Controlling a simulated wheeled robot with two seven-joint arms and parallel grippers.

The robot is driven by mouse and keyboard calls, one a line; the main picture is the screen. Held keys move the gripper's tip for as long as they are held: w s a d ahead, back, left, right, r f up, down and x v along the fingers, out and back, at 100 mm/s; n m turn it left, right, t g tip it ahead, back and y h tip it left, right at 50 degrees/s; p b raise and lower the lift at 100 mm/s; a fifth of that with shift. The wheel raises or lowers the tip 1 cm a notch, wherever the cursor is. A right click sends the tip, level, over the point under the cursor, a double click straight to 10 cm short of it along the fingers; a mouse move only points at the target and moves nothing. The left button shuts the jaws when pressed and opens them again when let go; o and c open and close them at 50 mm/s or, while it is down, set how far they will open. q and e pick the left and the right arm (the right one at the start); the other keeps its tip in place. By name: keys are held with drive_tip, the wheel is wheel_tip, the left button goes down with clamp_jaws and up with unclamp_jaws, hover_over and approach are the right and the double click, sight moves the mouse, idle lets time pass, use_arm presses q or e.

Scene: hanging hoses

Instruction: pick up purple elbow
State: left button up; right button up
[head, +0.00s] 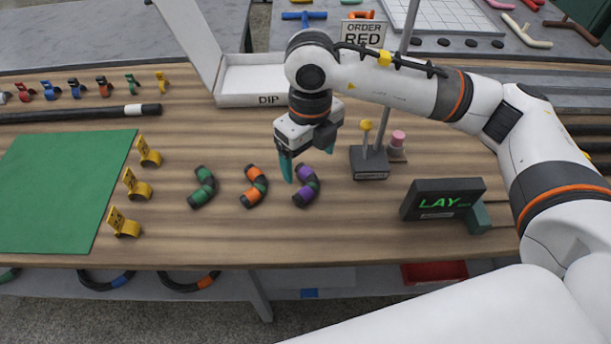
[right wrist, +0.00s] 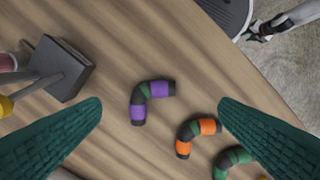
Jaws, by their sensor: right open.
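The purple elbow (head: 306,185) is a short bent hose piece with purple bands and dark ends, lying on the wooden table. In the right wrist view the purple elbow (right wrist: 139,99) lies between my two fingers, lower down on the table and apart from them. My right gripper (head: 304,170) is open and empty, with teal fingers pointing down just above and beside the purple elbow. The right gripper's textured fingers also show at both sides of the right wrist view (right wrist: 160,112). My left gripper is not in view.
An orange elbow (head: 255,187) and a green elbow (head: 202,187) lie left of the purple one. A dark stand (head: 369,163) with posts is close on the right. A display reading LAY (head: 442,199) stands farther right. A green mat (head: 62,190) lies at left, beside yellow clips.

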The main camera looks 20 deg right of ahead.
hover_over(312, 194)
wheel_tip(312, 194, down, 6)
drive_tip(key=shift+a+f+p, duration=0.1)
drive_tip(key=shift+f+p, duration=0.1)
drive_tip(key=shift+p, duration=0.25)
wheel_tip(312, 194, down, 5)
drive_tip(key=shift+f+p, duration=0.1)
drive_tip(key=shift+p, duration=0.5)
drive_tip(key=c, duration=1)
